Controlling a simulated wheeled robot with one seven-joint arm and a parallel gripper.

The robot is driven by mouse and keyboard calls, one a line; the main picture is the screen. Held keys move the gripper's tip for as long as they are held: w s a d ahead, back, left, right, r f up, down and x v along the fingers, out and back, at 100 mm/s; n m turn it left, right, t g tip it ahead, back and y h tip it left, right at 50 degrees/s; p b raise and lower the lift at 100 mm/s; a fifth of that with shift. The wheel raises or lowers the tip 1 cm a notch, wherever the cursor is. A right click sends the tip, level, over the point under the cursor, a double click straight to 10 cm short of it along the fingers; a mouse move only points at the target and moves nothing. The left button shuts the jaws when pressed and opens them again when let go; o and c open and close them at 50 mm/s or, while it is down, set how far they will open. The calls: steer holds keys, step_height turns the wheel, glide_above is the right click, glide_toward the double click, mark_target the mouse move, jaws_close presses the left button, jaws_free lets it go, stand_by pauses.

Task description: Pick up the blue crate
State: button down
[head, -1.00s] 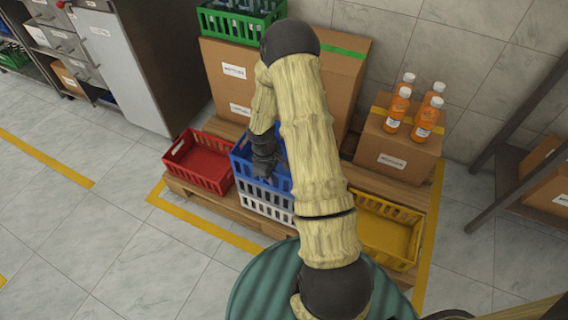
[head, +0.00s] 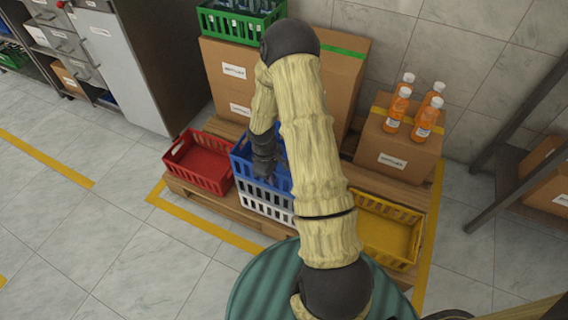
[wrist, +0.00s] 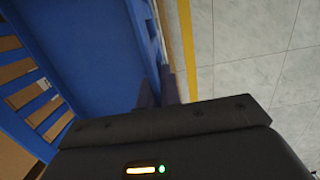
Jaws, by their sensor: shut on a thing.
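The blue crate (head: 243,168) sits on top of a white crate (head: 262,200) on the wooden pallet, partly hidden behind my arm in the head view. My gripper (head: 266,176) reaches down at the blue crate's near side. In the wrist view, the blue crate (wrist: 95,50) fills the left part, with its slotted wall at far left. My gripper's dark fingers (wrist: 158,88) are shut on the blue crate's wall. The exact contact is partly hidden by the gripper body. I cannot tell any gap between the two crates.
An empty red crate (head: 204,163) stands close on the left, and a yellow crate (head: 388,236) on the right. A large carton (head: 225,85) stands behind, with a green crate (head: 243,24) on top. Orange bottles (head: 426,118) stand on a smaller carton (head: 395,158). Floor is clear at front left.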

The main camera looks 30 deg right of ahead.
steer(key=shift+r, duration=0.1)
stand_by(0.4)
step_height(320, 180, up, 10)
steer(key=p, duration=0.3)
steer(key=shift+p, duration=0.35)
steer(key=shift+w, duration=0.1)
